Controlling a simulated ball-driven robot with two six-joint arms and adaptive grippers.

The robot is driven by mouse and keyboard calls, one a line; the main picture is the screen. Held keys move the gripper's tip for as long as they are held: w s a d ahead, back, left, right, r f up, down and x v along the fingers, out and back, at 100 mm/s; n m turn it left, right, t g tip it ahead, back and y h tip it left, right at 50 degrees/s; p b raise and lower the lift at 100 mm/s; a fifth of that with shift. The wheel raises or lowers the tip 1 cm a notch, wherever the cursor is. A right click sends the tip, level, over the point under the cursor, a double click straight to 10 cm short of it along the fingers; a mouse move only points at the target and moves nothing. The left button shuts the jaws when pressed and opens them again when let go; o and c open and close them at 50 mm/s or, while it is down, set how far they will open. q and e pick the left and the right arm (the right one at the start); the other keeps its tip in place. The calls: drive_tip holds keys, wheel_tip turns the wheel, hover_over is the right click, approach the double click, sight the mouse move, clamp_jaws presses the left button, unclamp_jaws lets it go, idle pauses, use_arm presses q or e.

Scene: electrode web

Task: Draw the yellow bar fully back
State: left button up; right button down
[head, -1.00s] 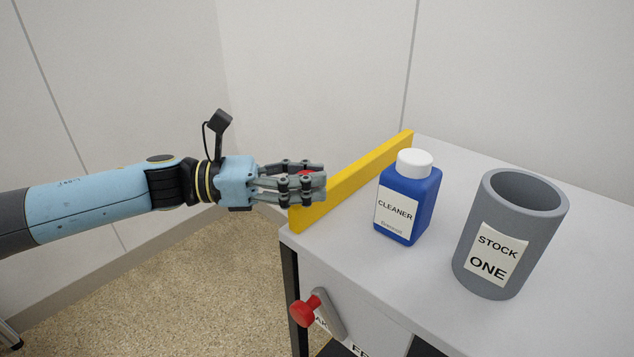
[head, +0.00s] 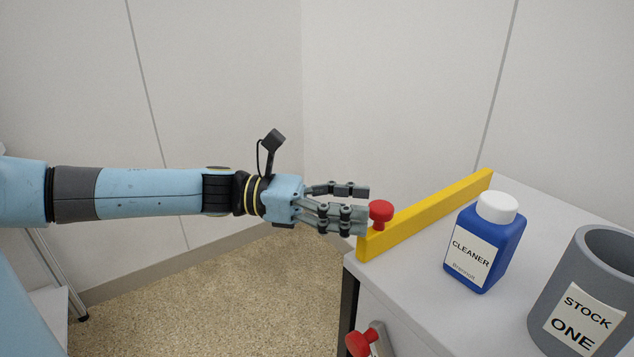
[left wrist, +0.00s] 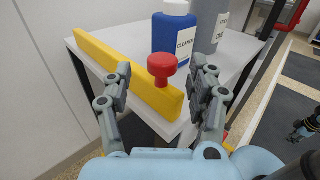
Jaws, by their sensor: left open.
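The yellow bar (head: 430,213) stands on edge along the left side of the grey-white table top. It also shows in the left wrist view (left wrist: 115,68). A red knob (head: 381,212) stands up at the bar's near end. My left gripper (head: 365,205) is open at that end, just left of the knob in the head view. In the left wrist view the knob (left wrist: 162,66) is ahead, between the two spread sides of the gripper (left wrist: 162,88). I cannot tell whether any finger touches it.
A blue cleaner bottle (head: 484,250) with a white cap stands right of the bar. A grey cup (head: 590,275) labelled "STOCK ONE" stands beyond it. A second red knob on a lever (head: 363,342) sits on the table's front. The floor (head: 230,285) to the left is clear.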

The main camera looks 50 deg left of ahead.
use_arm(q)
drive_tip(key=v, duration=0.8)
drive_tip(key=shift+a, duration=0.15)
